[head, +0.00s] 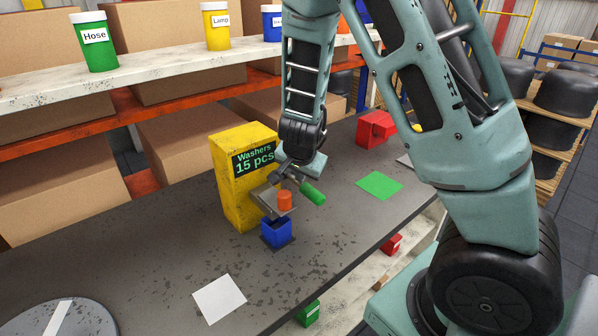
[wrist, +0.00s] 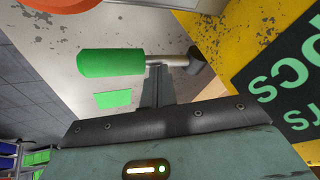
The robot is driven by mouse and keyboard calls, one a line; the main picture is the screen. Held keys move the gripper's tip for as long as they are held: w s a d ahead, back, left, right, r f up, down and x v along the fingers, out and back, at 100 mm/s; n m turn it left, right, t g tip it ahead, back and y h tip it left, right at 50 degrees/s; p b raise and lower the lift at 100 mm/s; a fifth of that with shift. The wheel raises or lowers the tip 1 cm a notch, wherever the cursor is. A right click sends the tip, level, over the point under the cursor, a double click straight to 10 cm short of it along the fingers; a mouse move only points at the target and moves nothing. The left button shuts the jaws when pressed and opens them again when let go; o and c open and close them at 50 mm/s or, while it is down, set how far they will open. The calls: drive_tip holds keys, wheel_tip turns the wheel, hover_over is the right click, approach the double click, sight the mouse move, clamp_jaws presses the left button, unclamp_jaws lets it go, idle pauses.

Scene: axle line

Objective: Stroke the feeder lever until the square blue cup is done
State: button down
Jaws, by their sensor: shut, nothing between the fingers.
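The yellow feeder (head: 232,190) stands on the dark bench, with a sign reading "Washers 15 pcs". Its lever has a green grip (head: 313,193), which also shows in the wrist view (wrist: 110,62) on a metal rod (wrist: 168,60). The square blue cup (head: 277,235) stands under the feeder's spout; its contents cannot be made out. An orange cylinder (head: 285,201) sits just above the cup at the spout. My gripper (wrist: 157,90) is shut and empty, its fingertips close to the lever rod; whether they touch cannot be told.
A white sheet (head: 219,298) and a green sheet (head: 380,185) lie flat on the bench. A red bin (head: 375,129) stands farther back. A grey round plate (head: 62,318) is at the near left. The shelf behind holds labelled tubs, including Hose (head: 95,42).

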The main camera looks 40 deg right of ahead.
sight(296, 182)
idle(0.4)
drive_tip(key=shift+w+r+p, duration=0.3)
drive_tip(key=shift+r+p, duration=0.45)
drive_tip(key=shift+p, duration=0.2)
drive_tip(key=shift+w+r+p, duration=0.25)
drive_tip(key=shift+r+p, duration=0.55)
drive_tip(key=shift+p, duration=0.15)
drive_tip(key=shift+w+r+p, duration=0.3)
drive_tip(key=shift+r+p, duration=0.45)
drive_tip(key=shift+p, duration=0.2)
drive_tip(key=r+p, duration=0.1)
drive_tip(key=p, duration=0.1)
drive_tip(key=w+r+p, duration=0.1)
drive_tip(key=r+p, duration=0.2)
drive_tip(key=shift+w+r+p, duration=0.35)
drive_tip(key=shift+p, duration=0.05)
drive_tip(key=shift+f, duration=0.1)
idle(2.5)
drive_tip(key=shift+w+d+r+n+t+y+b, duration=0.1)
drive_tip(key=shift+w+r+n+y+b, duration=0.1)
drive_tip(key=shift+r+n+y+b, duration=0.5)
drive_tip(key=shift+w+d+r+n+t+y+b, duration=0.15)
drive_tip(key=shift+r+n+y+b, duration=0.25)
drive_tip(key=shift+r+n+y, duration=0.45)
drive_tip(key=shift+w+a+r+n+t+y+b, duration=0.1)
drive_tip(key=shift+w+r+n+y+b, duration=0.2)
drive_tip(key=shift+n+y+b, duration=0.55)
